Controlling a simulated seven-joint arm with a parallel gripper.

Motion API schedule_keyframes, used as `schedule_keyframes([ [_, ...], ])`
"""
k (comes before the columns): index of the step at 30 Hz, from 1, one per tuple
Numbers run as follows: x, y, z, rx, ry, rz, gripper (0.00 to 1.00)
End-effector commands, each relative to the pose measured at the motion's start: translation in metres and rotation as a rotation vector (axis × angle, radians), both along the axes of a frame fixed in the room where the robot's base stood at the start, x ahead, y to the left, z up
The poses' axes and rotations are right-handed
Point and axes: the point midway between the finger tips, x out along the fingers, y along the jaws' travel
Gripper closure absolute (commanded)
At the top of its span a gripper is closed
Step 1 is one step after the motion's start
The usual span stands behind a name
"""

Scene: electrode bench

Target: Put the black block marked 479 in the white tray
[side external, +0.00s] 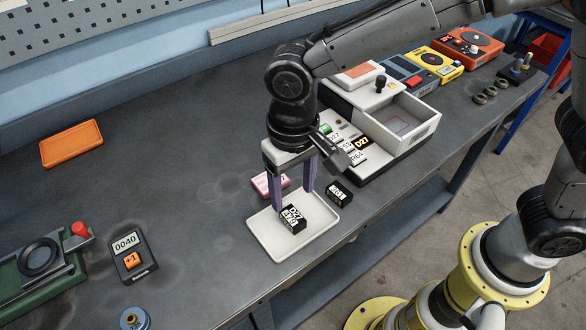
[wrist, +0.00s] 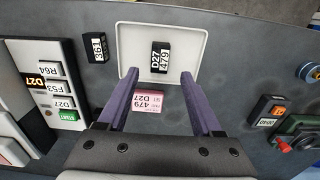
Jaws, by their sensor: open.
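The black block marked D27 479 (side external: 292,218) lies inside the white tray (side external: 263,238), on its floor. In the wrist view the same block (wrist: 160,57) shows its label in the middle of the tray (wrist: 194,40), clear of the walls. My gripper (side external: 294,199) is open and empty, with its two purple fingers pointing down over the tray's back edge. In the wrist view the fingertips (wrist: 159,74) are spread wide to either side of the block and do not touch it.
A pink block marked 479 D27 (wrist: 152,100) lies on the bench just outside the tray. A black block marked 361 (wrist: 96,47) stands beside the tray. The white machine with an open drawer (side external: 405,122) is at the right; an orange tray (side external: 71,144) lies at the left, with clear bench between.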

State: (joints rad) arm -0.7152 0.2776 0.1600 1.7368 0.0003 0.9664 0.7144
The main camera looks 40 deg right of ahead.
Motion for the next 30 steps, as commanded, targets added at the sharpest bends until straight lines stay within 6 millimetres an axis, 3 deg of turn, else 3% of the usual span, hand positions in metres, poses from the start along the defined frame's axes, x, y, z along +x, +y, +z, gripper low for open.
schedule_keyframes([
  [3,0.001,0.0,0.023,0.003,-0.003,0.0,0.33],
  [9,0.0,0.0,0.045,0.001,-0.001,0.0,0.33],
  [20,0.0,-0.007,0.055,0.006,-0.008,-0.002,0.33],
  [23,0.0,-0.032,0.069,0.026,-0.034,-0.007,0.33],
  [26,-0.005,-0.074,0.09,0.055,-0.086,-0.012,0.33],
  [30,-0.027,-0.14,0.113,0.083,-0.18,-0.013,0.33],
])
